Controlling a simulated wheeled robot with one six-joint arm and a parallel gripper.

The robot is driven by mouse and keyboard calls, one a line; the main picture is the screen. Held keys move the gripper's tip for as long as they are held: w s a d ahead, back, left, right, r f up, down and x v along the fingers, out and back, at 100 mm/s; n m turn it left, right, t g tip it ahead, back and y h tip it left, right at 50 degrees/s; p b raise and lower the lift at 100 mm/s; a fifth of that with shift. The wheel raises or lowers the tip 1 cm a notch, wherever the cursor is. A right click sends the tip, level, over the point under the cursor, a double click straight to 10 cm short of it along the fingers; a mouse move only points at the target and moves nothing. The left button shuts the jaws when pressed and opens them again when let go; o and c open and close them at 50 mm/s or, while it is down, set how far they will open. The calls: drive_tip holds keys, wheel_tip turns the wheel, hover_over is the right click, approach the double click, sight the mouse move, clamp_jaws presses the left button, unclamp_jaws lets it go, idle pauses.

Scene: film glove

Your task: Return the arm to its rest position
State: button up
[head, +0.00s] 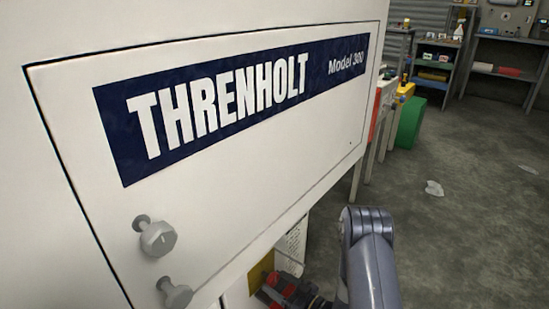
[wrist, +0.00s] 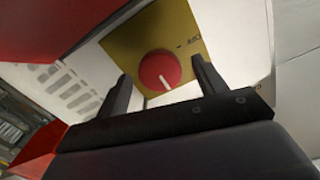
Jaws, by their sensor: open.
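My gripper (wrist: 160,88) is open in the wrist view. In the head view my arm (head: 370,255) reaches in from the bottom edge. The red and dark end of the arm is low by the yellow plate (head: 262,272), and the fingertips are hidden there.
A large white cabinet (head: 255,165) marked "THRENHOLT Model 300" fills the left of the head view, with two grey knobs (head: 158,238) on its face. A green bin (head: 410,122) and shelves (head: 433,75) stand behind. The concrete floor (head: 470,220) at right is mostly clear.

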drive_tip(key=shift+n, duration=1.2)
drive_tip(key=shift+d, duration=0.1)
